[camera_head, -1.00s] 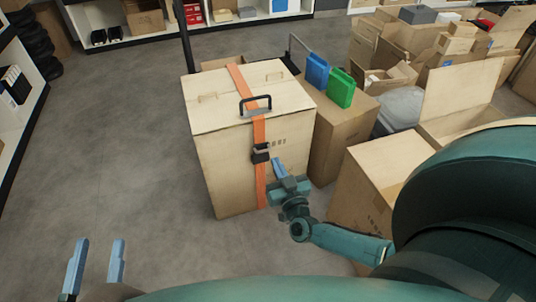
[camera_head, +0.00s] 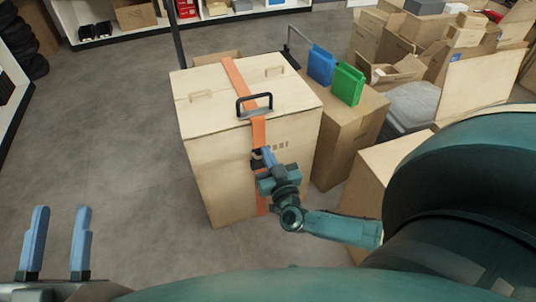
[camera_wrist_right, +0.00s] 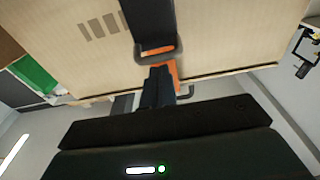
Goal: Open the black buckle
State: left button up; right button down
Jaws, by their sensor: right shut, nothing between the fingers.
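The black buckle (camera_head: 256,160) sits on the orange strap (camera_head: 258,133) on the front of a tall carton (camera_head: 218,165). My right gripper (camera_head: 267,155) is at the buckle and partly hides it in the head view. In the right wrist view the buckle (camera_wrist_right: 150,25) is at the top, and my right gripper's shut fingers (camera_wrist_right: 158,72) point at its lower end. They hold nothing; I cannot tell whether they touch it. My left gripper (camera_head: 62,208) is open and empty at the lower left, well away from the carton.
A black handle (camera_head: 254,103) stands on the carton lid above the buckle. A smaller carton (camera_head: 345,135) with a blue binder (camera_head: 320,66) and a green binder (camera_head: 347,83) stands to the right. Open cartons crowd the far right. The floor (camera_head: 120,140) at left is clear.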

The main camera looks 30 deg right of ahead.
pick_arm(q)
jog(key=shift+r+m+h, duration=0.3)
jog(key=shift+r+h, duration=0.05)
jog(key=shift+h, duration=0.05)
pick_arm(e)
jog(key=shift+f, duration=0.15)
pick_arm(q)
jog(key=shift+w, duration=0.1)
pick_arm(e)
jog(key=shift+s, duration=0.15)
pick_arm(q)
jog(key=shift+y, duration=0.3)
pick_arm(e)
jog(key=shift+s+f, duration=0.1)
jog(key=shift+f, duration=0.05)
pick_arm(q)
jog(key=shift+f+n+p, duration=0.35)
jog(key=shift+n, duration=0.05)
pick_arm(e)
jog(key=shift+s+a+f, duration=0.1)
jog(key=shift+s, duration=0.05)
